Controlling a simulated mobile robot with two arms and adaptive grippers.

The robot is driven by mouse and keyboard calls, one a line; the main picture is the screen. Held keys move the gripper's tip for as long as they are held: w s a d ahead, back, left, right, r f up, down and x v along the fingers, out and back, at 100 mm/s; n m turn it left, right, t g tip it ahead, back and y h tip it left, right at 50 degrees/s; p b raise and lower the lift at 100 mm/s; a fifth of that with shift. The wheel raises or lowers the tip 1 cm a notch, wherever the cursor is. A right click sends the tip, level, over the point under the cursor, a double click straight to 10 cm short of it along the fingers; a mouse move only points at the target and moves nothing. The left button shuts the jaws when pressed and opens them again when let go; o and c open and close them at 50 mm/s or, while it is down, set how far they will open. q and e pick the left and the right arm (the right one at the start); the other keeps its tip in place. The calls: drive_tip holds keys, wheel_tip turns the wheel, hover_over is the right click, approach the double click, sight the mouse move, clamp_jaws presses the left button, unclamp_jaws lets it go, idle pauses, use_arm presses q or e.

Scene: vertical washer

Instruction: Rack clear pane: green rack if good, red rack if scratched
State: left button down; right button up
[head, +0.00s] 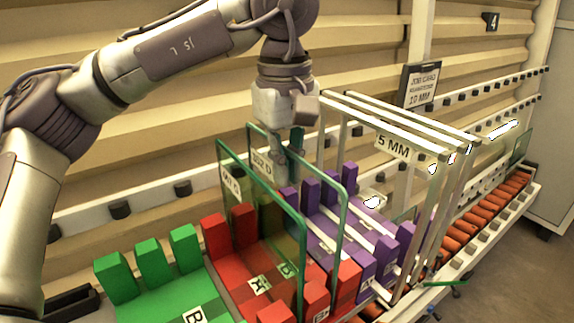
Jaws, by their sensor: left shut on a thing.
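My left gripper (290,152) reaches down from above and is shut on the top edge of a clear, green-edged pane (344,214) with a "D" label. This pane is upright near the border of the red and purple racks; whether its lower edge is seated is unclear. Another clear pane (222,162), also labelled, stands upright nearer the camera, over the red rack (213,234). The green rack (183,249) is at the lower left with bare slots between its blocks. Glass overlaps hide part of the fingers. I cannot make out scratches. My right gripper is not in view.
The purple rack (311,188) lies right of the red one, beside tall pale frames (398,138) marked "5 MM". A job card (421,86) reading "10 MM" stands behind. An orange roller conveyor (484,215) runs off to the right.

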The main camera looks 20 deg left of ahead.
use_arm(q)
drive_tip(key=shift+f+b, duration=0.55)
drive_tip(key=shift+f, duration=0.1)
idle(0.7)
drive_tip(key=c, duration=1.2)
unclamp_jaws()
drive_tip(key=shift+s, duration=0.1)
drive_tip(key=shift+c, duration=0.2)
drive_tip(key=shift+f, duration=0.1)
wheel_tip(320, 180, up, 12)
